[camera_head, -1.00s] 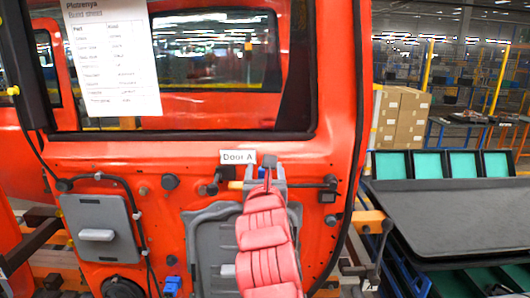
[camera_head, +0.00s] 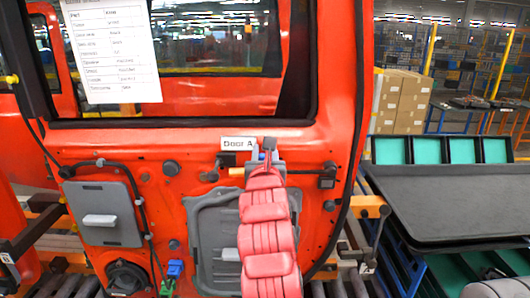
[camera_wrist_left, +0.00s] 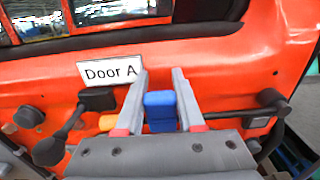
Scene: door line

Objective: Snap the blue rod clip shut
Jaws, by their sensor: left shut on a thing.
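My left gripper (camera_head: 265,150) is at the red door (camera_head: 200,143), just right of the "Door A" label (camera_head: 238,143). In the left wrist view its two grey fingers (camera_wrist_left: 160,80) stand on both sides of the blue rod clip (camera_wrist_left: 160,110), shut on it. In the head view the clip is mostly hidden by the gripper and my red padded arm. A dark rod with a yellow-orange part (camera_wrist_left: 107,122) runs beside the clip. Whether the clip is snapped shut cannot be told. My right gripper is not in view.
A grey panel (camera_head: 203,235) lies behind my arm. A grey cover with a handle (camera_head: 100,215), a blue connector (camera_head: 174,269) and cables are on the door's left. A black-topped table (camera_head: 460,205) with teal bins (camera_head: 434,150) stands right.

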